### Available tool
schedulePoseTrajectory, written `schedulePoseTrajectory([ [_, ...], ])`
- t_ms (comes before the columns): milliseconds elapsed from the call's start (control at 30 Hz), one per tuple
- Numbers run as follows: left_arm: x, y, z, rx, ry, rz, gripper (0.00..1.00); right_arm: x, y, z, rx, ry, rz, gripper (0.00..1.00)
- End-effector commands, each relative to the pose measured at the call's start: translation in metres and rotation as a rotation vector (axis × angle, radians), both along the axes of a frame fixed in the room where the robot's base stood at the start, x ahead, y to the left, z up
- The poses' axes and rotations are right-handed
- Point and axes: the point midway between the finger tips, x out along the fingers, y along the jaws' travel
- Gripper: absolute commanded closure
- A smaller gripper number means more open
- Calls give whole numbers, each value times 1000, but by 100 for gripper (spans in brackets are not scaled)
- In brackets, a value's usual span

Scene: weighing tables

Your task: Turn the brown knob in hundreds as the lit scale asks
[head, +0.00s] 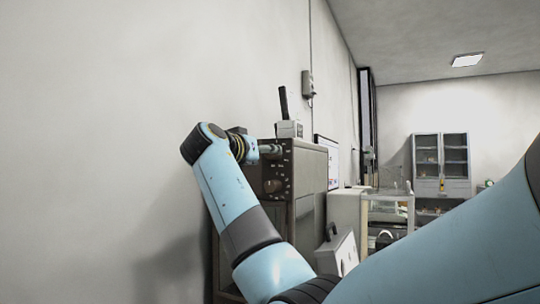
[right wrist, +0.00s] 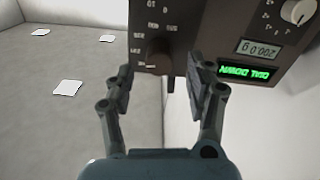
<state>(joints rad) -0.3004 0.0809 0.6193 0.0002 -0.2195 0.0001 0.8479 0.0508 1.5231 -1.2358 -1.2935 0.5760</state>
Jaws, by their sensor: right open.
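The lit scale is a brown instrument case (head: 305,163) against the wall; its front panel (right wrist: 215,20) looks upside down in the right wrist view. In the head view my right gripper (head: 272,149) is at the panel, small and partly hidden. My left gripper is out of view.
A white knob (right wrist: 297,11), a grey number display (right wrist: 261,49) and a lit green text strip (right wrist: 246,75) share the panel. A white device (head: 289,129) with a black upright stands on the case. A light grey box (head: 338,254) with a handle is at lower right.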

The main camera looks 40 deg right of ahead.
Motion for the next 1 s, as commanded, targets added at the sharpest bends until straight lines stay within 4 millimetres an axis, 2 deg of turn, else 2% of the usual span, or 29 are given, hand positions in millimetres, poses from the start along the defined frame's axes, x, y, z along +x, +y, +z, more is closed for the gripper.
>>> schedulePoseTrajectory([
  [33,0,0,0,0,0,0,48,-4,13,-1,5,-1,4,45],
  [200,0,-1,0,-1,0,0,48,-18,46,-1,4,0,4,45],
  [400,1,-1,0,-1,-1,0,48,-27,66,-1,2,1,2,45],
  [1000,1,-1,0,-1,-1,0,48,-28,69,0,1,0,0,45],
])
